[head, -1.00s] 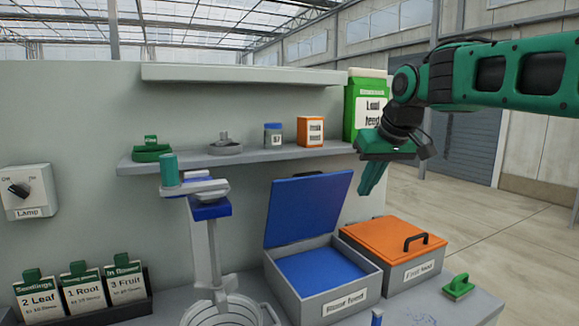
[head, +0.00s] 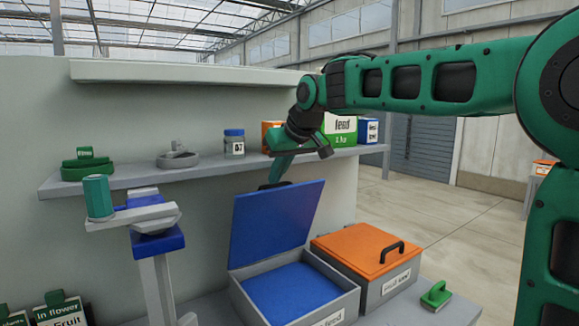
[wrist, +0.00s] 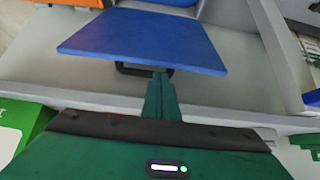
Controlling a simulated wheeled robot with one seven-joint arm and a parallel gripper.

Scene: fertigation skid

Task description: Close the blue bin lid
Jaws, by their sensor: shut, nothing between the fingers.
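The blue bin lid (head: 276,224) stands raised and tilted back at the rear of the grey bin (head: 338,304), whose blue inside (head: 290,290) shows. A dark handle sits at the lid's top edge, partly hidden in the head view. My gripper (head: 281,170) is shut and empty, pointing down just above and behind the lid's top edge. In the wrist view the fingers (wrist: 160,95) reach toward the lid (wrist: 145,40) and its dark handle (wrist: 143,70). I cannot tell whether they touch it.
A closed bin with an orange lid (head: 356,248) stands to the right, with a green-handled block (head: 436,296) beside it. The shelf (head: 120,178) behind carries a jar (head: 234,144) and boxes. A stand with a blue part (head: 158,241) is at the left.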

